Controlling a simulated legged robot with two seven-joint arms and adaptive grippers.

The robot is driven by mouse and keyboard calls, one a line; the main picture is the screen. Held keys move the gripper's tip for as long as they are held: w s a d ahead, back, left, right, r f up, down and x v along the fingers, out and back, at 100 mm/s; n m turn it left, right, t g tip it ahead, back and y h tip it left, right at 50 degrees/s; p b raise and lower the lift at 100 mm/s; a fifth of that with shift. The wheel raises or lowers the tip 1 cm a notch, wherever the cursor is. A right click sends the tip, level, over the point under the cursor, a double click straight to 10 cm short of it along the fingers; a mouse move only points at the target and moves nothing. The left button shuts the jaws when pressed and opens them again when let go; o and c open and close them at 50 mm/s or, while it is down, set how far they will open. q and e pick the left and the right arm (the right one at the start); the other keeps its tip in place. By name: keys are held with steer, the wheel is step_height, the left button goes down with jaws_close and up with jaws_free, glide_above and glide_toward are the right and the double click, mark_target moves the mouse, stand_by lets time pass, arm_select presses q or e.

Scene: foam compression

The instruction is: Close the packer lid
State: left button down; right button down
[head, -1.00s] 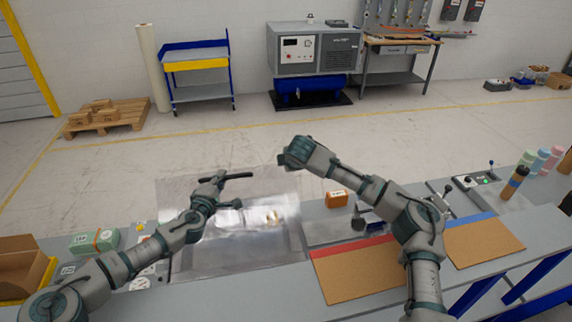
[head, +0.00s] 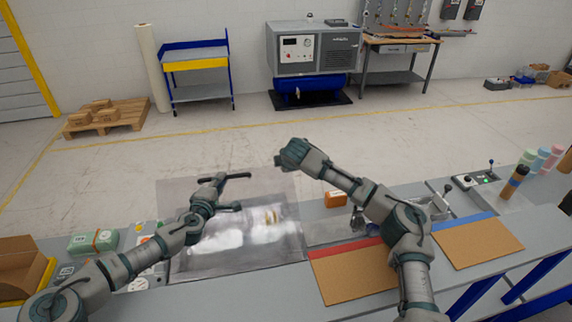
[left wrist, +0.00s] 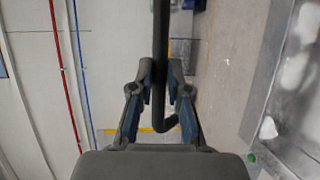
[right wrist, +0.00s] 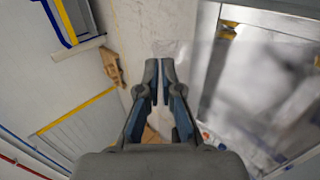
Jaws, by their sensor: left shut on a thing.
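The packer lid (head: 250,242) is a shiny, see-through panel in the head view. It looks tilted up, with its upper edge in front of the floor beyond the bench. The lid's dark handle bar (head: 237,176) runs near its upper part. My left gripper (head: 221,184) is at this bar. In the left wrist view the bar (left wrist: 161,45) passes between the fingers (left wrist: 160,85), which are shut on it. My right gripper (head: 285,155) is raised right of the lid's upper corner. In the right wrist view its fingers (right wrist: 160,75) are nearly together and empty.
The grey bench carries a green-topped stack (head: 93,242) and a cardboard box (head: 20,265) at left. An orange box (head: 335,198), brown boards (head: 350,274) and a control box with a lever (head: 475,180) are at right.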

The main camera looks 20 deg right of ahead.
arm_select(q)
steer(key=c, duration=1.1)
jaws_free()
steer(key=shift+s+d+r, duration=0.1)
steer(key=shift+r, duration=0.85)
steer(key=shift+c, duration=0.2)
steer(key=shift+f, duration=0.2)
